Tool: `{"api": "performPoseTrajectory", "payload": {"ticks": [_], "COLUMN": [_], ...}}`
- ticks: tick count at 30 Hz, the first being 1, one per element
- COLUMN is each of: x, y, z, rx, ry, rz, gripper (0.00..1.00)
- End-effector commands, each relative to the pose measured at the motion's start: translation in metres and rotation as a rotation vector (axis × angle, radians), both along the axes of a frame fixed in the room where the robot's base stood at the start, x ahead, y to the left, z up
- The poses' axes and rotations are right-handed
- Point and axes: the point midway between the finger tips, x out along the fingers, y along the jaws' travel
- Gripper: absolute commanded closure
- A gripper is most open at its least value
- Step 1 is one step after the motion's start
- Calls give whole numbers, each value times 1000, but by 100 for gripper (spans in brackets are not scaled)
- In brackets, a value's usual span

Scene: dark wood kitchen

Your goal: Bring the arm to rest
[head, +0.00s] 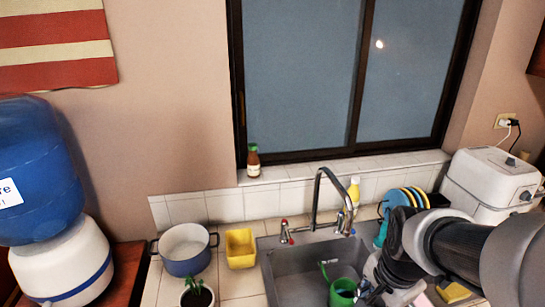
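My arm (460,248) reaches in from the lower right of the head view, over the right part of the sink. It bends down at its dark wrist. My gripper (368,290) appears low in the picture near the sink, partly covered by the arm and small. I cannot tell whether it is open or shut. A green cup-like item (343,292) shows just left of it in the sink basin. I cannot tell whether the two touch.
The grey sink (285,265) has a tall faucet (317,200). A blue pot (186,262), a yellow container (240,248) and a potted plant (197,296) stand left of it. Colourful plates (405,197) and a white appliance (490,180) are at right. A water dispenser (65,265) is far left.

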Motion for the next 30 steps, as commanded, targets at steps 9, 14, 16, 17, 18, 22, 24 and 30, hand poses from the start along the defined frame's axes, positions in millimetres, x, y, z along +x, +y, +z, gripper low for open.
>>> {"api": "performPoseTrajectory", "payload": {"ticks": [9, 14, 16, 17, 18, 22, 24, 30], "x": [-86, -113, -119, -120, -121, -122, -122, -122], "y": [49, 58, 60, 60, 61, 61, 61, 61], "z": [30, 30, 29, 30, 30, 30, 30, 30], "rx": [-219, -299, -318, -324, -329, -329, -329, -329], "ry": [-111, -137, -143, -145, -145, -145, -145, -145], "rz": [778, 1010, 1063, 1078, 1091, 1093, 1093, 1093], "gripper": [70, 70, 70, 70, 70, 70, 70, 70]}}
